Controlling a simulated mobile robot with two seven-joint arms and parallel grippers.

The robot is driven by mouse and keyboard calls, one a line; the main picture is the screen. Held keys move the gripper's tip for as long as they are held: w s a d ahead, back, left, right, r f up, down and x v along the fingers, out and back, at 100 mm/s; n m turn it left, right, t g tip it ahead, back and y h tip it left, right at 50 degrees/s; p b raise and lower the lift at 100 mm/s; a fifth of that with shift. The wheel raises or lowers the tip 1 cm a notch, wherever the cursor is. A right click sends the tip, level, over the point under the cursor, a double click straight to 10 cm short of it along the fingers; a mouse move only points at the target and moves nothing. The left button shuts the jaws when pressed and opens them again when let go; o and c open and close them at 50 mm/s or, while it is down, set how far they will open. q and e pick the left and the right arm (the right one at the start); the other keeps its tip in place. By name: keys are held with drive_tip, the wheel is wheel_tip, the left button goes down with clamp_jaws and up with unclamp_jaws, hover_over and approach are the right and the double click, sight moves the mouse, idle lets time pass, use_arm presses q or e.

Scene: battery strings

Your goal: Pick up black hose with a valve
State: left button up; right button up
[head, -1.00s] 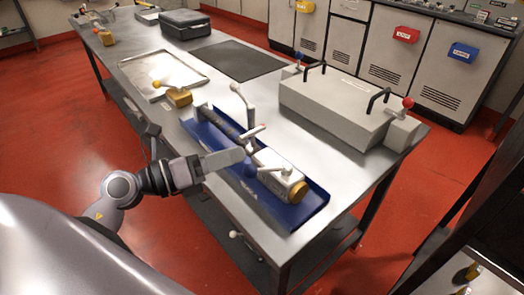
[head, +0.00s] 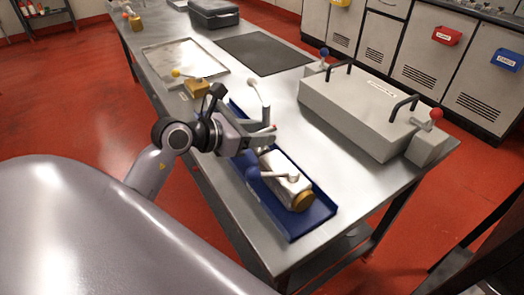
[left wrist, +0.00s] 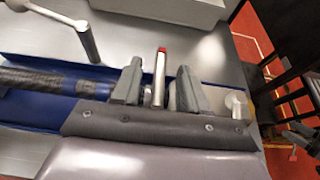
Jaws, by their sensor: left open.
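The black hose (left wrist: 40,78) lies in a blue tray (head: 318,213) on the metal table. Its silver valve body (head: 287,180) with a brass end (head: 302,201) rests at the tray's near end. My left gripper (head: 262,137) is over the middle of the tray and hides much of the hose in the head view. In the left wrist view its two fingers (left wrist: 158,88) are apart. A thin lever with a red tip (left wrist: 160,68) stands between them; I cannot tell whether they touch it.
A grey box with black handles (head: 365,112) stands right of the tray. A yellow block with a knob (head: 196,89), a shallow metal tray (head: 158,54), a dark mat (head: 265,52) and a black case (head: 213,13) lie farther back. A white upright handle (head: 258,92) rises near my gripper.

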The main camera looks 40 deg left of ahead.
use_arm(q)
drive_tip(key=shift+x, duration=0.75)
clamp_jaws()
idle(0.8)
drive_tip(key=shift+a+r, duration=0.1)
drive_tip(key=shift+r, duration=0.05)
